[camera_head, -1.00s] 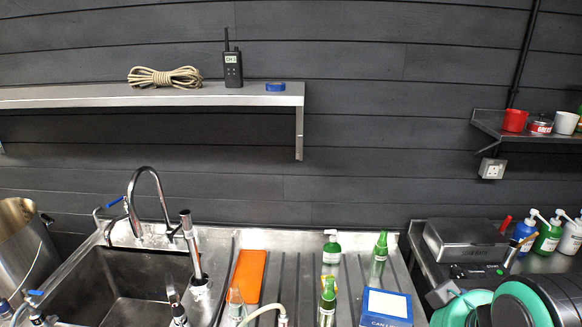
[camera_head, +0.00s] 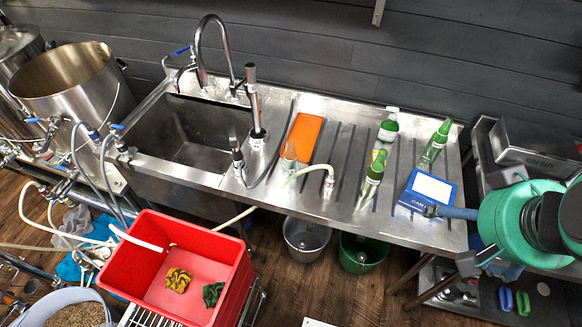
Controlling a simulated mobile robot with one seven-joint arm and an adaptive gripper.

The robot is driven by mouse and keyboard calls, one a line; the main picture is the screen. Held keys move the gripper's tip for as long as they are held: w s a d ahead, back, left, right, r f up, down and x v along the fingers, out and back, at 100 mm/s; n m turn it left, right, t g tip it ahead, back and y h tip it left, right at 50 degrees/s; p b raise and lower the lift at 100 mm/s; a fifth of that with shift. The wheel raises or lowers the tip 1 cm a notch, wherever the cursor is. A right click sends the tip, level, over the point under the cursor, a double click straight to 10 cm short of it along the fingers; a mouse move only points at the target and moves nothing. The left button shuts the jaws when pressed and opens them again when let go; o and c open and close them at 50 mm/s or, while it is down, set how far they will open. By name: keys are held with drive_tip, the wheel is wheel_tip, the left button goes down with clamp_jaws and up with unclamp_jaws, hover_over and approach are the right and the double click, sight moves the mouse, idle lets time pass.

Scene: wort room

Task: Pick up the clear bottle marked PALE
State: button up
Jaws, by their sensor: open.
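A small clear bottle (camera_head: 289,155) stands on the steel drainboard, left of the middle, just in front of an orange mat (camera_head: 304,137). Its marking is too small to read, so I cannot confirm PALE.
The sink (camera_head: 195,135) with its tall faucet (camera_head: 225,45) is left of the bottles. A blue box (camera_head: 428,192) sits at the drainboard's right. A red crate (camera_head: 175,270) and two buckets (camera_head: 306,236) stand below the front edge. Bare drainboard shows between the bottles.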

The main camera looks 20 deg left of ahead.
drive_tip(key=c, duration=1.4)
drive_tip(key=shift+r, duration=0.1)
drive_tip(key=w+a+r+m+g+p, duration=0.25)
drive_tip(key=w+a+p, duration=0.25)
drive_tip(key=w+a, duration=0.45)
drive_tip(key=w+a+r+m+g+p, duration=0.1)
drive_tip(key=w+a+r+m+p, duration=0.15)
drive_tip(key=w+a+p, duration=0.5)
drive_tip(key=w+a+f+m+p, duration=0.1)
drive_tip(key=w+a+f+p, duration=0.1)
drive_tip(key=a, duration=0.6)
drive_tip(key=w+a+f+m+g+p, duration=0.1)
drive_tip(key=w+a+f+m+p, duration=0.1)
drive_tip(key=w+a+f, duration=0.3)
drive_tip(key=w+a+f+m+g+p, duration=0.1)
drive_tip(key=a+f, duration=0.4)
drive_tip(key=a, duration=0.6)
drive_tip(key=shift+w+a+f+p, duration=0.1)
drive_tip(key=shift+w+f+p, duration=0.15)
drive_tip(key=shift+w, duration=0.45)
drive_tip(key=shift+w+f+p, duration=0.15)
drive_tip(key=shift+w+p, duration=0.2)
drive_tip(key=shift+w, duration=0.3)
